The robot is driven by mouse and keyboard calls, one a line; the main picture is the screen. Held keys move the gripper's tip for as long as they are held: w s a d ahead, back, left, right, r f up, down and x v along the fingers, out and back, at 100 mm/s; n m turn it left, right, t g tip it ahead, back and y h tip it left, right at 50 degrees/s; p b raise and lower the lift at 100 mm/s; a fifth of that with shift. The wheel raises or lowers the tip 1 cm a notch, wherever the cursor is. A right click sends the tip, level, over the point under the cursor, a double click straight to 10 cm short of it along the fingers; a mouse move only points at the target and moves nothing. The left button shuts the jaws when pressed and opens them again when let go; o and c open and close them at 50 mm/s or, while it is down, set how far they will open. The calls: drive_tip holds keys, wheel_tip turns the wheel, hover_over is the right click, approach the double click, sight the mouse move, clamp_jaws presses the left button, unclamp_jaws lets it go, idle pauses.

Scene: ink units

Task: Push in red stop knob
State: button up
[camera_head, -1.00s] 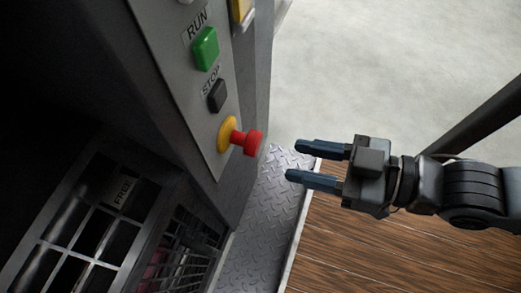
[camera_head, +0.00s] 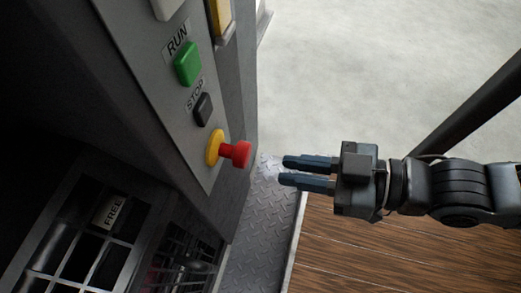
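The red stop knob (camera_head: 239,154) sticks out from a yellow round base (camera_head: 215,147) low on the grey control panel (camera_head: 176,100). My gripper (camera_head: 282,171) is to the right of the knob, with its two dark blue fingers pointing left toward it. A visible gap lies between the fingertips and the knob. The fingers are a little apart, with a narrow gap between them and nothing held. In this view the fingertips appear slightly lower than the knob.
Above the knob are a black button (camera_head: 203,109) labelled STOP and a green button (camera_head: 188,64) labelled RUN. A barred compartment with a FREE label (camera_head: 112,211) is at the lower left. A metal tread plate (camera_head: 258,225) lies below. Open floor is to the right.

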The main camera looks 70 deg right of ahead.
wheel_tip(320, 180, up, 35)
drive_tip(key=p, duration=3.4)
drive_tip(key=shift+r, duration=0.15)
clamp_jaws()
